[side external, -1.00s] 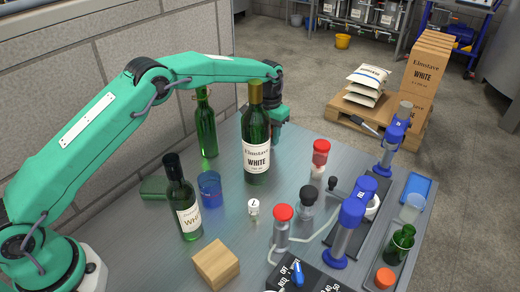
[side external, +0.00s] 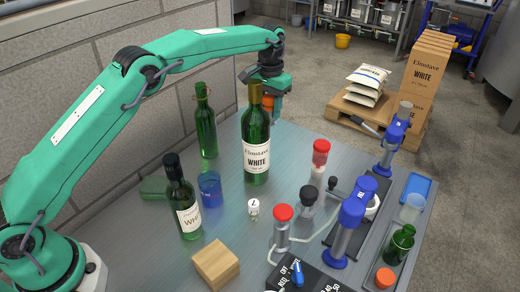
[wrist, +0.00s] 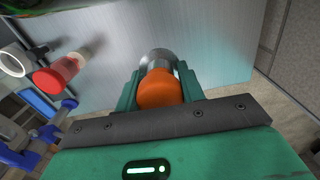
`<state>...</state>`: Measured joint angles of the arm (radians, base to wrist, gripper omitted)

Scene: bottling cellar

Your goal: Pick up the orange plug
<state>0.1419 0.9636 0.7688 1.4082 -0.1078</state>
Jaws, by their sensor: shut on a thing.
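The orange plug (wrist: 160,89) sits between the jaws of my gripper (wrist: 158,84) in the wrist view, with a grey round part showing just beyond it. My gripper is shut on it. In the side view my gripper (side external: 271,104) is raised above the far end of the table, behind the gold-necked green bottle (side external: 256,140). The orange plug (side external: 268,101) shows between the fingers, beside the bottle's neck, which may hide part of it.
Two more green bottles (side external: 205,130) (side external: 182,200), a blue cup (side external: 210,188) and a wooden block (side external: 215,263) stand on the left. Red-topped containers (side external: 321,152) and blue-headed stands (side external: 352,215) are on the right. A tray holds another orange piece (side external: 385,277).

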